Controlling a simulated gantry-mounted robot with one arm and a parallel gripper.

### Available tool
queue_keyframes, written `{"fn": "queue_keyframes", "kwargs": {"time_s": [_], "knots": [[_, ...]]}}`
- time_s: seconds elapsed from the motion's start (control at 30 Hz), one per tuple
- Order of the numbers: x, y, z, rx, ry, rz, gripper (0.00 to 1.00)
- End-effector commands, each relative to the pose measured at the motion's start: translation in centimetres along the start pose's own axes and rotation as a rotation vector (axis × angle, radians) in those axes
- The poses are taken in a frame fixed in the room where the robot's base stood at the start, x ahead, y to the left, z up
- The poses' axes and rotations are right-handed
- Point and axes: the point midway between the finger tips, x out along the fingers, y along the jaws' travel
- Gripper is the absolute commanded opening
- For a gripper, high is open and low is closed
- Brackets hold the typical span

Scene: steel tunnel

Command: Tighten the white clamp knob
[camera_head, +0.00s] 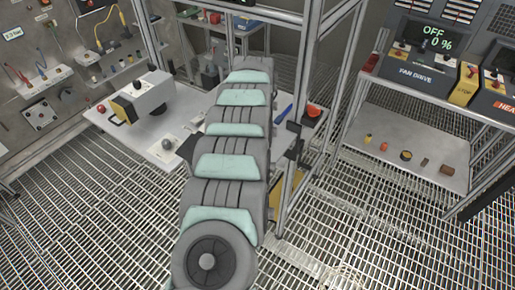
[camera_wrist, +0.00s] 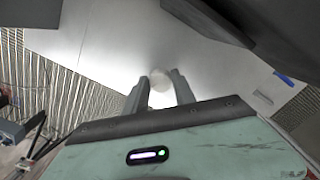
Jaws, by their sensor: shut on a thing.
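In the wrist view the two grey fingers of my gripper (camera_wrist: 164,92) stand close on either side of a pale rounded knob (camera_wrist: 161,77) above a bright table top. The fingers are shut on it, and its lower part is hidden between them. The glare on the white surface makes its edges faint, and I cannot tell how far the knob is turned.
A blue item (camera_wrist: 284,78) lies right of my fingers. A metal frame post (camera_head: 295,120) stands close right of my arm.

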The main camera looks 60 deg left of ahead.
Motion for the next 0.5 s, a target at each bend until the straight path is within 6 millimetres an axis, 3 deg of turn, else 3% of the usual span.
{"fn": "queue_keyframes", "kwargs": {"time_s": [0.5], "knots": [[0.01,-0.02,-0.02,0.04,0.001,0.0,0.0]]}}
